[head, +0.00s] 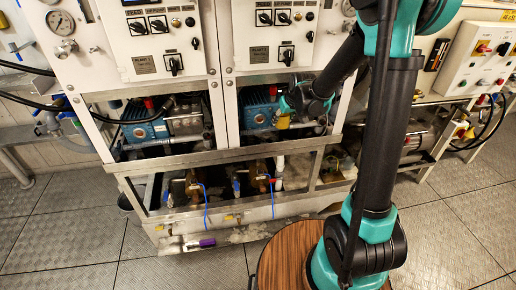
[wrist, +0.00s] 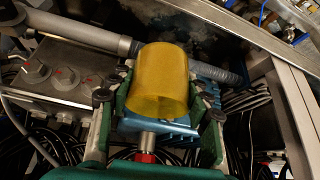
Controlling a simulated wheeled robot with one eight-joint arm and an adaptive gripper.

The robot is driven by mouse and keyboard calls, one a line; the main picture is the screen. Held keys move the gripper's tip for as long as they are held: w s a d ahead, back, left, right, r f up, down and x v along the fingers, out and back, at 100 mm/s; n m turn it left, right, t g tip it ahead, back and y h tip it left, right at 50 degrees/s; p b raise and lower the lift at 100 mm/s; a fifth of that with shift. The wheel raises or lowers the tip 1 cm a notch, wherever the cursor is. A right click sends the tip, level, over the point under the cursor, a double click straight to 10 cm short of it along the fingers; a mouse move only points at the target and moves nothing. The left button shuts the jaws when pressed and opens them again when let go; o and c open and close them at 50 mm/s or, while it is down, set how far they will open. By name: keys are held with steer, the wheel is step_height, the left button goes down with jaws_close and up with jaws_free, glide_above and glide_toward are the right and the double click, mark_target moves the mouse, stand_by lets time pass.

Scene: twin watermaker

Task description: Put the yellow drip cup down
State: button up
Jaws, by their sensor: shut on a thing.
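The yellow drip cup (wrist: 162,82) is held between the fingers of my gripper (wrist: 158,100) in the wrist view. The gripper is shut on it, with a finger on each side. In the head view the cup is a small yellow patch (head: 283,122) at my gripper (head: 290,108), inside the right bay of the metal frame, close to the blue pump (head: 257,107). Blue finned metal (wrist: 205,126) shows below and behind the cup in the wrist view. I cannot tell whether the cup touches anything beneath it.
Steel frame bars (head: 240,152) run in front of the bays, and a metal post (wrist: 297,115) stands at the right in the wrist view. A grey pipe (wrist: 95,38) passes behind the cup. A second blue pump (head: 145,122) sits in the left bay. Cables lie around the gripper.

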mark_target(256, 123)
steer(key=s+a+f+n+y, duration=0.1)
steer(key=s+a+n, duration=0.15)
steer(key=a, duration=0.85)
steer(key=shift+g, duration=0.3)
steer(key=shift+f, duration=4.75)
steer(key=shift+f, duration=0.15)
steer(key=o, duration=0.9)
steer(key=shift+o, duration=0.2)
steer(key=v, duration=1.2)
steer(key=shift+d, duration=0.2)
